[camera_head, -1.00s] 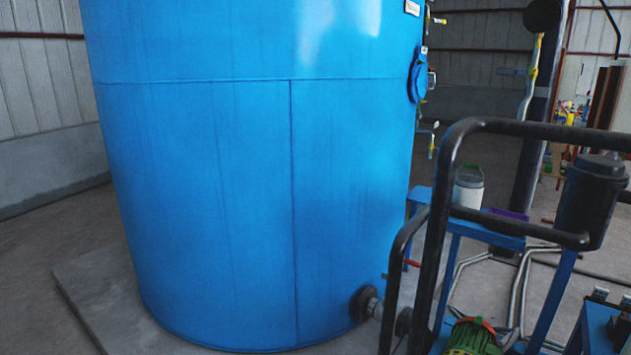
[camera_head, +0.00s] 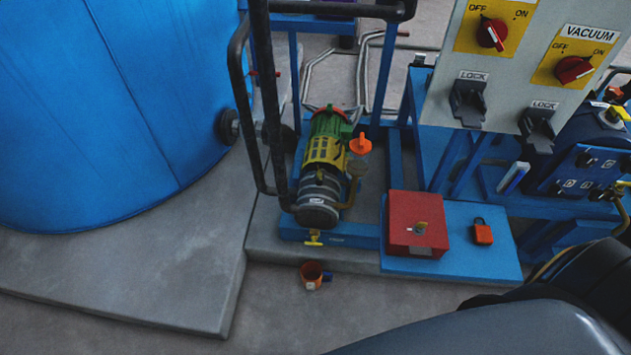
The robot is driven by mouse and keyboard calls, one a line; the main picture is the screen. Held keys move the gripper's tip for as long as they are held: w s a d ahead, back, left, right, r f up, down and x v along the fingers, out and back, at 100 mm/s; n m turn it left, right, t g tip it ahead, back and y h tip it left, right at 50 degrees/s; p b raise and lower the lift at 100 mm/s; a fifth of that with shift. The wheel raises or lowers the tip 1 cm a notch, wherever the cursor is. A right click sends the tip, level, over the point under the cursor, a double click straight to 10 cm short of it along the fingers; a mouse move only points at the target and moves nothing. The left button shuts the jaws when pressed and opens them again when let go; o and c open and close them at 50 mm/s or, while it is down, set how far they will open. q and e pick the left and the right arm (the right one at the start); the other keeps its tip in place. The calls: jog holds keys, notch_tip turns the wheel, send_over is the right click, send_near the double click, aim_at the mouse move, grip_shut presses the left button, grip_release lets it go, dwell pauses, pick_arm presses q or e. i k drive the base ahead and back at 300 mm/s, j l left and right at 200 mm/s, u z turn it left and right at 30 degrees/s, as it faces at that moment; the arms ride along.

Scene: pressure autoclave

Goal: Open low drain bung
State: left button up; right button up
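A pump with a yellow, green and grey body (camera_head: 323,160) stands on a blue base on the concrete plinth. A small yellow tap-like fitting (camera_head: 314,238) sits low at its near end, just above the plinth's front edge. It may be the low drain bung, but no label shows this. An orange cup (camera_head: 311,275) with a blue part at its side is on the floor below the fitting. An orange handle (camera_head: 360,143) is at the pump's right side. Neither of my grippers is in view.
A blue tank (camera_head: 110,110) fills the left. Black tubular rails (camera_head: 265,100) stand before the pump. A control panel (camera_head: 535,60) with red knobs hangs upper right. A red box (camera_head: 417,223) and orange padlock (camera_head: 482,232) sit on a blue plate. Floor at front left is clear.

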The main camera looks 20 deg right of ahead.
aim_at(314, 238)
jog(key=z, duration=0.7)
